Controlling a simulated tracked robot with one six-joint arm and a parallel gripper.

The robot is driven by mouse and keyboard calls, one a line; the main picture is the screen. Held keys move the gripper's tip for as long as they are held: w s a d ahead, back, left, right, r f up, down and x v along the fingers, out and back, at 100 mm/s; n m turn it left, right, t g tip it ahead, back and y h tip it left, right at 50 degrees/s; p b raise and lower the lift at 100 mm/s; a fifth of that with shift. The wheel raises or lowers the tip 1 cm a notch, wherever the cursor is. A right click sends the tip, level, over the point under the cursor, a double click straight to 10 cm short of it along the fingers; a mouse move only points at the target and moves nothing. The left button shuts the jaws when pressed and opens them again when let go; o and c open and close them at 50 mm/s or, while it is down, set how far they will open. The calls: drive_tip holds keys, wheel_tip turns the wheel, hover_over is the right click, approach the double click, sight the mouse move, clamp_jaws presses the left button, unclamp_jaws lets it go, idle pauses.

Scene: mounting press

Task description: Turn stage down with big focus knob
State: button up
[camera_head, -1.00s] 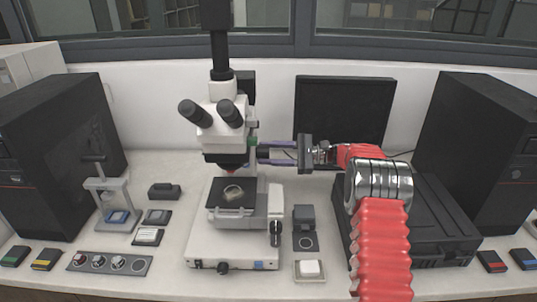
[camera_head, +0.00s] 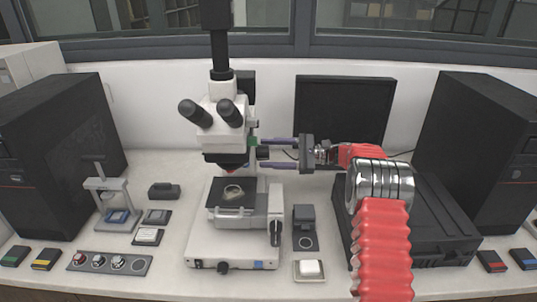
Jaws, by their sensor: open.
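A white microscope (camera_head: 222,135) with black eyepieces stands at the centre left. A dark focus knob (camera_head: 263,153) sticks out on the right side of the microscope's column. My gripper (camera_head: 264,153) reaches in from the right with its two purple fingers spread, one above and one below the knob. The fingers look apart from the knob, but their depth relative to it is hard to tell. The gripper holds nothing.
A black monitor (camera_head: 344,105) stands behind my arm. A flat black case (camera_head: 425,225) lies to the right, under the arm. A dark block (camera_head: 304,214) and a white dish (camera_head: 309,269) sit right of the microscope base. A small press (camera_head: 103,190) stands at left.

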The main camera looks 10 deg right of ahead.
drive_tip(key=v, duration=1.3)
drive_tip(key=shift+d, duration=0.1)
drive_tip(key=s+a+r+n+g+h, duration=0.1)
drive_tip(key=s+a+r+n+h, duration=0.25)
drive_tip(key=s+a, duration=0.4)
drive_tip(key=s+a+r+n+g+h, duration=0.1)
drive_tip(key=s+a+r+n+h, duration=0.1)
drive_tip(key=s+a+r+h, duration=0.45)
drive_tip(key=s+f+n+t+h, duration=0.1)
drive_tip(key=s+f+n+h, duration=0.2)
drive_tip(key=s, duration=1.1)
drive_tip(key=s+d+f+n+t+h, duration=0.1)
drive_tip(key=s+n, duration=0.5)
drive_tip(key=s, duration=0.8)
wheel_tip(320, 180, down, 2)
drive_tip(key=t+h, duration=0.1)
drive_tip(key=h, duration=0.2)
drive_tip(key=shift+s+d+f+t+h, duration=0.15)
drive_tip(key=shift+d+f+t+h, duration=0.05)
drive_tip(key=shift+d+t+h, duration=0.1)
